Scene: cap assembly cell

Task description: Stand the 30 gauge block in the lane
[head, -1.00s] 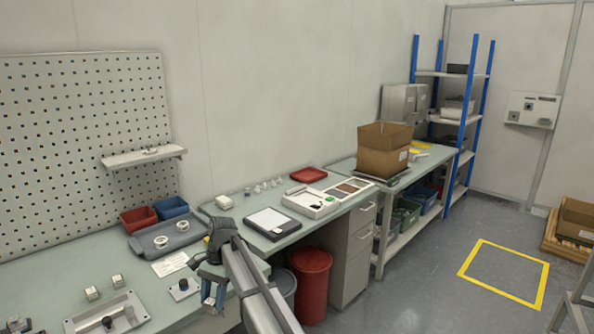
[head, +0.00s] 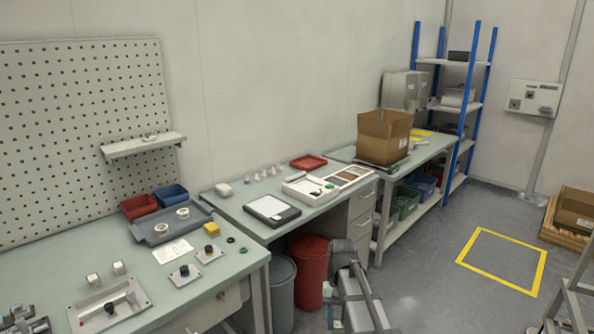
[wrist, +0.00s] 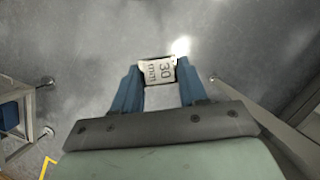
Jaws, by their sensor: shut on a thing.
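The 30 gauge block (wrist: 157,72) is a small pale block marked "30 mm". In the wrist view it sits between the blue fingers of my gripper (wrist: 158,85), which is shut on it. Grey floor shows behind the block. In the head view my gripper (head: 335,318) hangs low at the bottom edge, in front of the benches and out over the floor; the block is hard to make out there. I cannot tell which marked place is the lane.
The left bench (head: 215,262) carries a metal fixture plate (head: 135,308), small blocks and a grey tray (head: 158,234). A middle bench holds a dark-framed white pad (head: 272,209) and a white case (head: 309,190). A red bin (head: 308,270) stands below. A yellow square (head: 500,262) marks open floor.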

